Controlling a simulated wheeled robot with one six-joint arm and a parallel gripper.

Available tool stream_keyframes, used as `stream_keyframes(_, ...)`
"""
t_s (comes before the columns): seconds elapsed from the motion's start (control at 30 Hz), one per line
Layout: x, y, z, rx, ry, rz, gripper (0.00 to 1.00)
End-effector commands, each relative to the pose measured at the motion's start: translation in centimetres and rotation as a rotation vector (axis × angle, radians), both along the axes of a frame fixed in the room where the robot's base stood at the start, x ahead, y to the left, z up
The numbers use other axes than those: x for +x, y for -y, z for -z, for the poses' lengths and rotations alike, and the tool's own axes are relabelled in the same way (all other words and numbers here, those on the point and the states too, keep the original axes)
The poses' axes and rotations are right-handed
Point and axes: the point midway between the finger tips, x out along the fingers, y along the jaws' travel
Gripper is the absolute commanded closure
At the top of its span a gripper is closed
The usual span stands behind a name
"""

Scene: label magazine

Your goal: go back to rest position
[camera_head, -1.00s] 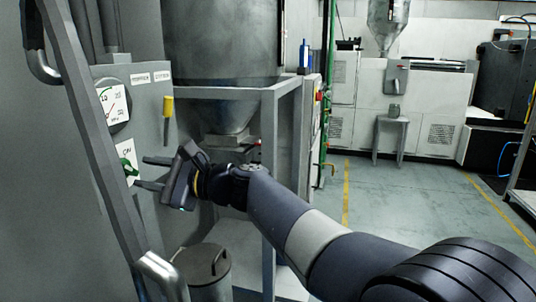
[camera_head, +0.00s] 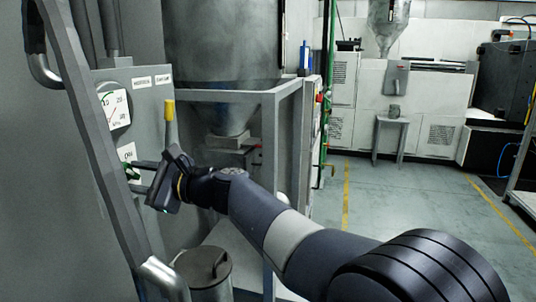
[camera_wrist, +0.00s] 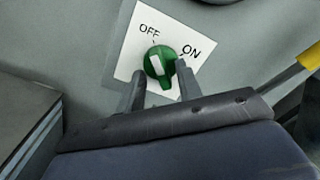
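A green rotary knob (camera_wrist: 160,65) with a white bar sits on a white plate (camera_wrist: 125,55) marked OFF and ON. The upper end of the bar points roughly toward OFF. My gripper (camera_wrist: 158,80) is open, its two fingers on either side of the knob's lower part. I cannot tell whether they touch it. In the head view my gripper (camera_head: 133,175) reaches left to the grey panel (camera_head: 150,105), and its fingers partly hide the knob there.
A slanted grey post (camera_head: 88,130) stands just left. A lidded metal canister (camera_head: 203,268) is below my gripper. Open floor (camera_head: 400,200) lies to the right.

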Motion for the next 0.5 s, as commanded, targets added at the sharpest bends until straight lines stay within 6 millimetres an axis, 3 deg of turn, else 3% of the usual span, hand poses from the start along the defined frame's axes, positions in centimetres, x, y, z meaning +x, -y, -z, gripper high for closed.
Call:
stream_keyframes(0.03, 0.01, 0.09, -0.77, 0.01, -0.032, 0.001, 0.66)
stream_keyframes(0.5, 0.0, 0.14, -0.71, 0.104, -0.358, 0.002, 0.66)
